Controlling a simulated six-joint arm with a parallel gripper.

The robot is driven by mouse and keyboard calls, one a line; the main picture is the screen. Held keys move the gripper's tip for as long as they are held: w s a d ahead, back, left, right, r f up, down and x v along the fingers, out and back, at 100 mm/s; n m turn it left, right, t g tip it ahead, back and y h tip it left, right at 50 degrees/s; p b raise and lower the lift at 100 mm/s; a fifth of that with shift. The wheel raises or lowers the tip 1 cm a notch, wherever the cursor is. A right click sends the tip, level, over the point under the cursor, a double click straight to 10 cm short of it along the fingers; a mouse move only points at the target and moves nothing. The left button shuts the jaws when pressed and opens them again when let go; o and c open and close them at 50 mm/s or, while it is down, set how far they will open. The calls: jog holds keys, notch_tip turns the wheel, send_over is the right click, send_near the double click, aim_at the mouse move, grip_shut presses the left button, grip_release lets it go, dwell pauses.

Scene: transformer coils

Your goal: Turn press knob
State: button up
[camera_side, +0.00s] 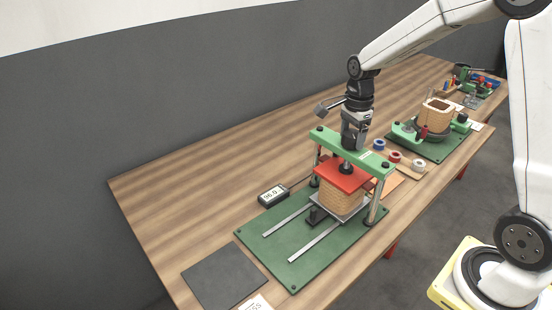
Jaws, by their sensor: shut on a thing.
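The press stands on a green base plate (270,249) with two metal rails. Its green crossbeam (330,138) rests on upright posts. Under the beam a red pressing plate (340,178) sits on top of a tan wound coil (341,202). My gripper (351,143) points down above the middle of the beam and is shut on the press knob. The knob itself is mostly hidden by the fingers and the beam. A dark screw end (345,168) shows between the beam and the red plate.
A small display box (272,195) sits left of the press. A dark mat (224,277) lies in front. Tape rolls (394,157) lie behind right. A second green fixture with a coil (435,115) stands farther back. The table's left part is clear.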

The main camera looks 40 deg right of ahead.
aim_at(352, 134)
jog(key=m, duration=0.7)
jog(key=shift+r, duration=0.1)
jog(key=m, duration=0.7)
dwell(0.4)
jog(key=o, duration=1.1)
jog(key=shift+o, duration=0.2)
jog(key=shift+r, duration=3.9)
jog(key=shift+a, duration=0.1)
